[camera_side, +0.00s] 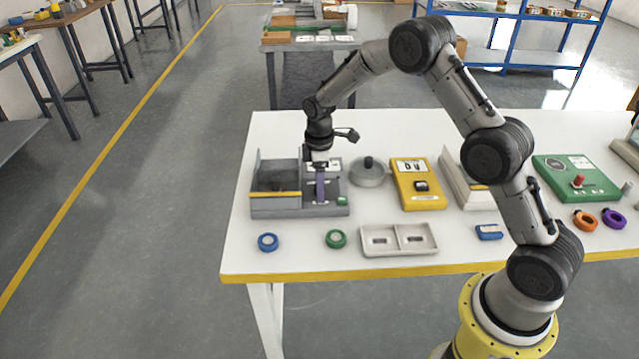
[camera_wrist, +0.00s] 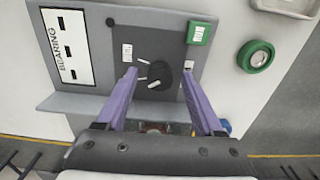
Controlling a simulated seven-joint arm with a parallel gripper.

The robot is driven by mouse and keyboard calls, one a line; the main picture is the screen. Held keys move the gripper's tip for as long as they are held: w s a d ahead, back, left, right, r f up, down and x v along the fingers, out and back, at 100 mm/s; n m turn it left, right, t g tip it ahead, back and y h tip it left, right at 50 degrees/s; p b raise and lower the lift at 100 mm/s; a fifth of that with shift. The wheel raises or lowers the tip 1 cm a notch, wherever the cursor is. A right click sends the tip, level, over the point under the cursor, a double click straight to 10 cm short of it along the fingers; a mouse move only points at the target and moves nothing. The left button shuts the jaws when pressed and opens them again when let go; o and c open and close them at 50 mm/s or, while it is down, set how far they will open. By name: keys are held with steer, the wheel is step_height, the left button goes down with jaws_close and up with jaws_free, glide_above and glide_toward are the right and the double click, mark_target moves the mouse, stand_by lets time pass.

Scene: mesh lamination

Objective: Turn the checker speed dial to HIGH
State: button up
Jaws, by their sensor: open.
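The checker is a grey box (camera_side: 300,212) at the left of the white table, with a raised back part and a yellow strip in the side view. Its panel fills much of the wrist view. The dark round speed dial (camera_wrist: 160,73) has white marks on it. Small white labels lie either side of it, too small to read, so I cannot tell its setting. My gripper (camera_wrist: 158,70) has two purple fingers, apart, with their tips on either side of the dial; contact is not clear. In the side view my gripper (camera_side: 320,188) points down over the panel and hides the dial.
A green button (camera_wrist: 197,32) and a "BEARING" label (camera_wrist: 68,46) flank the dial. A round grey lidded dish (camera_side: 368,173) and yellow meter (camera_side: 418,187) stand to the right. Blue (camera_side: 268,242) and green (camera_side: 336,239) rings and a two-pocket tray (camera_side: 399,252) lie in front.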

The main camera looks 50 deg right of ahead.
jaws_close()
steer(key=shift+m, duration=0.3)
steer(key=m, duration=0.9)
steer(key=shift+m, duration=2.1)
jaws_free()
